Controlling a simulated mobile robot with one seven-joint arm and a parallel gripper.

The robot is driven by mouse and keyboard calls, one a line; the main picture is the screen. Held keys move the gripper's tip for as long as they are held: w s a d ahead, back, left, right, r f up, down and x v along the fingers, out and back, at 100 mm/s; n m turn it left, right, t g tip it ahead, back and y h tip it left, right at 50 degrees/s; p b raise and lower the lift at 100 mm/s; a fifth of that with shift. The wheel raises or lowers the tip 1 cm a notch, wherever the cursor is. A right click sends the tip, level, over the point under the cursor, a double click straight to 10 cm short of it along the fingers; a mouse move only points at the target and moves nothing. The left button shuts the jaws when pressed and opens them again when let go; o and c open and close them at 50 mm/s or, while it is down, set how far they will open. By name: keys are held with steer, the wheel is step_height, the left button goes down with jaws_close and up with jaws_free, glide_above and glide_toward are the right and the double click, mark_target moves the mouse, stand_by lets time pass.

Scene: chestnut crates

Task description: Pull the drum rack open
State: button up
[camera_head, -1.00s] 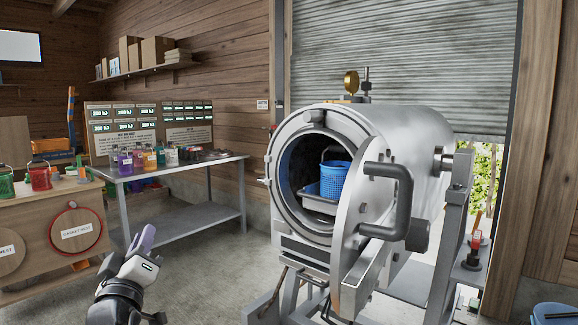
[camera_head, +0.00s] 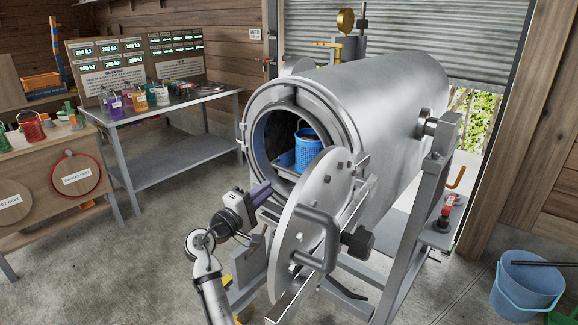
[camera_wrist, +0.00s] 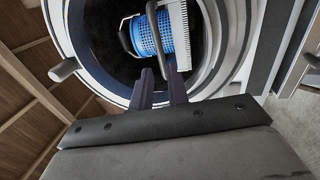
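The big metal drum (camera_head: 372,120) lies on its side with its mouth open. Inside it, the grey rack (camera_head: 287,160) carries a blue perforated basket (camera_head: 309,150). In the wrist view, the rack (camera_wrist: 179,28) and the basket (camera_wrist: 150,36) show just beyond the fingertips. My gripper (camera_head: 262,191) is in front of the mouth, low and left of the rack. I cannot tell whether a fingertip touches the rack's front edge.
The round drum door (camera_head: 312,190) hangs swung open, close to the right of my gripper. A metal table (camera_head: 165,112) with coloured containers stands at the left. A blue bucket (camera_head: 527,288) is at the lower right. Floor at the left is clear.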

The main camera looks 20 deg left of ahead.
mark_target(288, 169)
steer(key=p+x, duration=0.2)
steer(key=x, duration=0.8)
steer(key=shift+w+p, duration=0.2)
steer(key=shift+p, duration=0.1)
jaws_close()
